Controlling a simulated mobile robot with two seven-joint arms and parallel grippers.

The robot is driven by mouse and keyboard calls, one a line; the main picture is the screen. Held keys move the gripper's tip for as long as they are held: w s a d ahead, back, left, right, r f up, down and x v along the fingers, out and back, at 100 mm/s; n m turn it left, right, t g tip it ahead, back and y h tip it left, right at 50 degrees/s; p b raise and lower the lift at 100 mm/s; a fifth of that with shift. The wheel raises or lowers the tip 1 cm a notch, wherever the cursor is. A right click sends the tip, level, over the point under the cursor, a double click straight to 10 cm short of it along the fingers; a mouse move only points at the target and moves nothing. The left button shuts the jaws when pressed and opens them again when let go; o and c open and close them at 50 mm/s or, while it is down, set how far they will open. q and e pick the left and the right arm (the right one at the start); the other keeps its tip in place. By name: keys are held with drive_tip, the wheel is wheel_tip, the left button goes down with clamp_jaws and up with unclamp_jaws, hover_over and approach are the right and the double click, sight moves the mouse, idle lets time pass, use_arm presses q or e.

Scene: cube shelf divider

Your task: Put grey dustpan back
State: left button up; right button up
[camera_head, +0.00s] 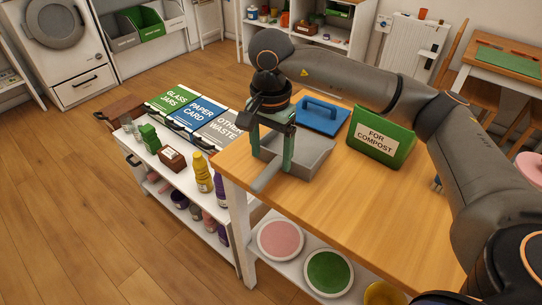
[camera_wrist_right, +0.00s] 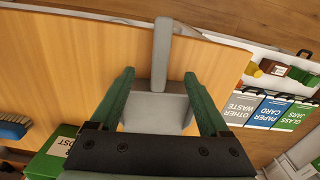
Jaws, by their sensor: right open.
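The grey dustpan (camera_head: 308,158) lies on the wooden table top near its left edge, with its handle (camera_head: 266,178) pointing toward that edge. In the right wrist view its pan (camera_wrist_right: 155,108) and long handle (camera_wrist_right: 162,45) show between my fingers. My right gripper (camera_head: 273,160) points down over the dustpan, its green fingers apart on either side of it. In the wrist view the right gripper (camera_wrist_right: 159,76) is open. I cannot tell whether either finger touches the dustpan. My left gripper is not in view.
A blue brush (camera_wrist_right: 12,127) lies farther along. Labelled waste bins (camera_head: 195,115) and a white shelf with bottles (camera_head: 203,173) are to the left.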

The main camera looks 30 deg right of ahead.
drive_tip(key=shift+r, duration=1.4)
